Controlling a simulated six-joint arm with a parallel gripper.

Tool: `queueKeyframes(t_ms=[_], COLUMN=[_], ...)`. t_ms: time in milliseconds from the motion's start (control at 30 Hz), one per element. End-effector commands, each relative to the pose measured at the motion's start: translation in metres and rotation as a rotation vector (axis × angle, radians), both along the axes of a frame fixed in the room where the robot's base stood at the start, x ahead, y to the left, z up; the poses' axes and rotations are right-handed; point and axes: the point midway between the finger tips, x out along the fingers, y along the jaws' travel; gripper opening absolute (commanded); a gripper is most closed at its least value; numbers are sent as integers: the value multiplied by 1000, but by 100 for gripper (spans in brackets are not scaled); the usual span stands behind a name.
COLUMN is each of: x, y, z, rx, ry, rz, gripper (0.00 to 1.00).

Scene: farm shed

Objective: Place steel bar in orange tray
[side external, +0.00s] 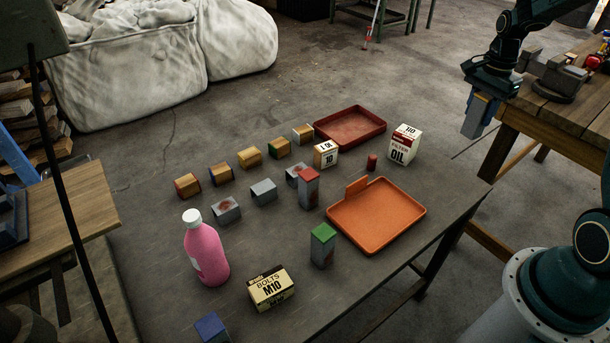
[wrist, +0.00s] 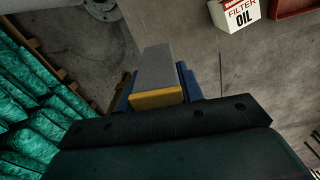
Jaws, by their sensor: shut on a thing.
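My gripper (side external: 484,108) is at the upper right of the side external view, raised in the air beyond the far right of the grey work table. It is shut on a steel bar (side external: 473,123), which hangs below the fingers. In the wrist view the grey bar (wrist: 158,66) has a yellow near end and sits between my blue fingers (wrist: 157,91). The orange tray (side external: 374,222) lies flat and empty on the right side of the table, apart from the bar. A small orange tab stands at its far left rim.
Near the tray stand a red-topped bar (side external: 308,190), a green-topped bar (side external: 322,247), a small red cylinder (side external: 372,162) and an oil filter box (side external: 405,145). A red tray (side external: 351,126), several blocks, a pink bottle (side external: 205,252) and a bolts box (side external: 271,288) share the table.

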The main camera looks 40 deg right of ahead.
Motion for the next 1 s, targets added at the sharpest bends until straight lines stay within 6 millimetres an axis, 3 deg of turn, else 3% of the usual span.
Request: queueKeyframes(t_ms=[167,367,700,1000], x=[7,23,51,60], y=[12,43,127,200], z=[1,2,5,7], rx=[-1,-1,-1,0], ry=[-1,-1,-3,-3], rz=[9,28,70,103], gripper=[6,6,6,6])
